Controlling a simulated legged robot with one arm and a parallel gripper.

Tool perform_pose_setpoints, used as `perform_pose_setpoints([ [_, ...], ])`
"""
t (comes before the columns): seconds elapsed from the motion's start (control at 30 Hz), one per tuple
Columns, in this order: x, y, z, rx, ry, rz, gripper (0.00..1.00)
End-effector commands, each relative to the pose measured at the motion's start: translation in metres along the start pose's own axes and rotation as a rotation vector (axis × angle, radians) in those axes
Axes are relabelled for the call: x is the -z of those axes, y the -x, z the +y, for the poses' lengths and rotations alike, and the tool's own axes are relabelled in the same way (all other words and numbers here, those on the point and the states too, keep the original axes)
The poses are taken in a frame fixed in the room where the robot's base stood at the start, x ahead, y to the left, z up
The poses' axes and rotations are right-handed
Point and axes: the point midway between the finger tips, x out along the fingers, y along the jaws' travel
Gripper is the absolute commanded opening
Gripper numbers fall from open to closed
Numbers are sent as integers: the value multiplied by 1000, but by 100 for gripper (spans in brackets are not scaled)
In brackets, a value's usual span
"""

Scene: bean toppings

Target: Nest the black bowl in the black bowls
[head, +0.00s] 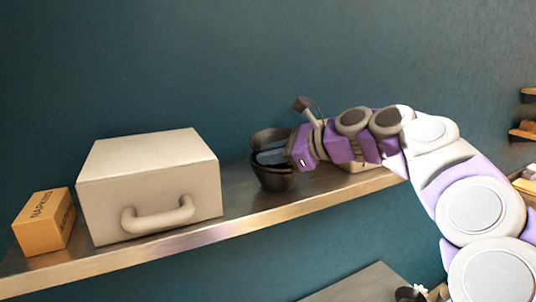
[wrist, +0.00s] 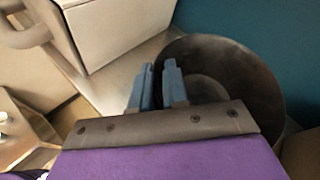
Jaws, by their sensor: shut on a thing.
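My gripper (head: 262,157) reaches in from the right above the shelf. Its blue-grey fingers pinch the rim of a black bowl (head: 270,139), which is tilted. In the wrist view, the fingers (wrist: 160,80) straddle the left rim of a dark round bowl (wrist: 235,68), with its inside facing the camera. The other black bowls (head: 275,181) stand on the shelf directly below the held bowl, and the two overlap in the head view. My fingers hide part of where they meet, so I cannot tell how deep the held bowl sits or how many bowls are stacked.
A white box with a handle (head: 150,180) stands left of the bowls, with a napkins box (head: 44,222) at the far left. A pale object (head: 356,167) is partly hidden behind my arm. A lower surface (head: 365,285) lies below.

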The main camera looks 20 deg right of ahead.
Motion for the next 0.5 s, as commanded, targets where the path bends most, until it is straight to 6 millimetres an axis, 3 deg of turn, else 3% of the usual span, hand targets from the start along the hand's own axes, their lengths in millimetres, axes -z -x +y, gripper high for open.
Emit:
perform_pose_setpoints([
  [0.23, 1, 1, 0, 3, 1, 2, 0],
  [0.27, 1, 1, 0, 3, 1, 2, 15],
  [0.5, 0, 1, 0, 2, 0, 2, 38],
])
